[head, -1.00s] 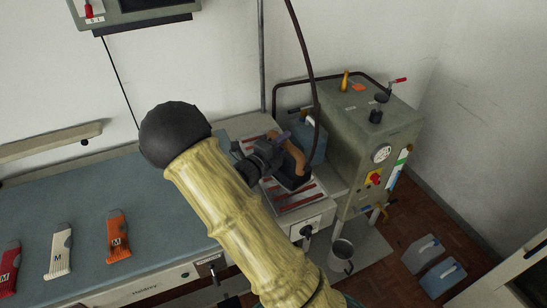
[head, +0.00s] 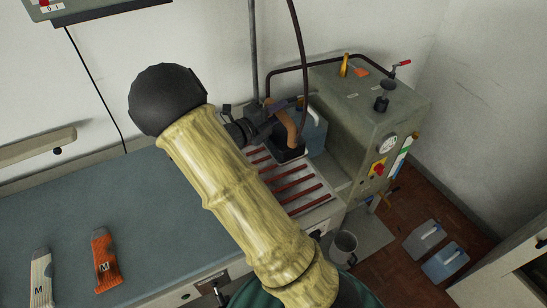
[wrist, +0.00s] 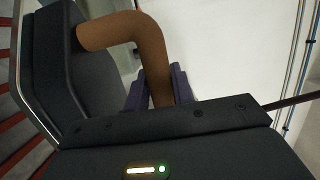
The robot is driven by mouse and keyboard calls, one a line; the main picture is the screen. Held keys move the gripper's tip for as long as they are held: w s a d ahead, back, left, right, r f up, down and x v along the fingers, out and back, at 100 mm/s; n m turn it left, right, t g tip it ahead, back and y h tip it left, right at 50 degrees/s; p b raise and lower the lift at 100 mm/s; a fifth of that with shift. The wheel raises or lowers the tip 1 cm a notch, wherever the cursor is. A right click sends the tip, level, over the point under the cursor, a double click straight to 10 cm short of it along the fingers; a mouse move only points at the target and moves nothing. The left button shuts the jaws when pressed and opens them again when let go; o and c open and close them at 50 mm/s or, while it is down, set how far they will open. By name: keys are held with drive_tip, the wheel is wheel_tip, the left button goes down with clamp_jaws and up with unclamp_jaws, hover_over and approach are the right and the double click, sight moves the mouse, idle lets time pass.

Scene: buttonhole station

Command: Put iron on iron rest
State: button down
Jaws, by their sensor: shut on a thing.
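The iron (head: 290,148) has a dark body and a brown curved handle. It is at the back end of the iron rest (head: 318,206), a pale plate with red bars; I cannot tell whether it touches the bars or hangs just above them. My gripper (head: 282,108) is shut on the iron's handle. In the wrist view, the purple fingers of my gripper (wrist: 158,90) are around the brown handle, and the dark iron body (wrist: 70,75) is at the left. Red bars of the iron rest (wrist: 18,130) show beyond it. My arm hides part of the rest.
A grey-green steam unit (head: 370,125) stands right of the rest, with a blue container (head: 313,130) close behind the iron. A dark hose rises from the iron. The blue-grey table (head: 90,215) at left holds labelled tubes (head: 105,260). A metal mug (head: 343,246) is below the rest.

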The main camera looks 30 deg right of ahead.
sight(279, 128)
drive_tip(key=shift+s+d+r, duration=0.15)
drive_tip(key=shift+f, duration=3.05)
drive_tip(key=shift+f, duration=0.1)
drive_tip(key=shift+f, duration=1.75)
drive_tip(key=shift+f, duration=0.1)
drive_tip(key=c, duration=1.2)
unclamp_jaws()
drive_tip(key=shift+f, duration=0.15)
drive_tip(key=b+v, duration=0.1)
drive_tip(key=v, duration=1.1)
drive_tip(key=shift+b, duration=0.3)
